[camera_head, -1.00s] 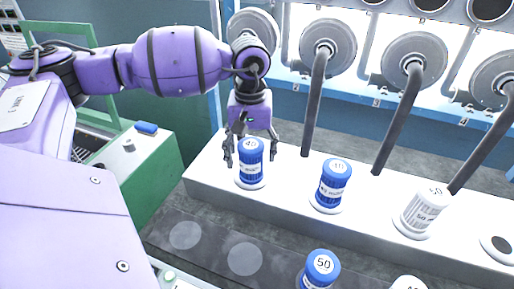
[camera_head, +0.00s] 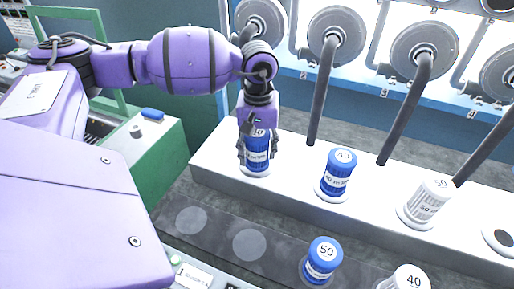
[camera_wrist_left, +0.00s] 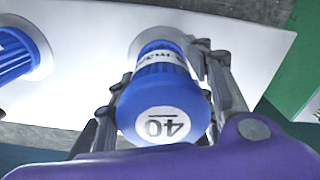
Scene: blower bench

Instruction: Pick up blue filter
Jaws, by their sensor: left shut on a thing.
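A blue filter (camera_head: 257,161) with a white cap label reading 40 stands upright at the left end of the white ledge. My left gripper (camera_head: 258,149) points down over it, shut on its sides. In the left wrist view the blue filter (camera_wrist_left: 163,108) shows its 40 cap between the fingers, its far end at a round white seat on the ledge. Another blue filter (camera_head: 338,174) stands to its right on the ledge. A blue filter marked 50 (camera_head: 321,260) stands on the lower front strip. My right gripper is out of view.
A white filter (camera_head: 428,201) stands further right on the ledge (camera_head: 385,215), with an empty seat (camera_head: 499,240) beyond. Another white filter (camera_head: 407,281) is at the front. Grey pipes (camera_head: 320,90) rise behind the ledge. A green box (camera_head: 155,155) is at left.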

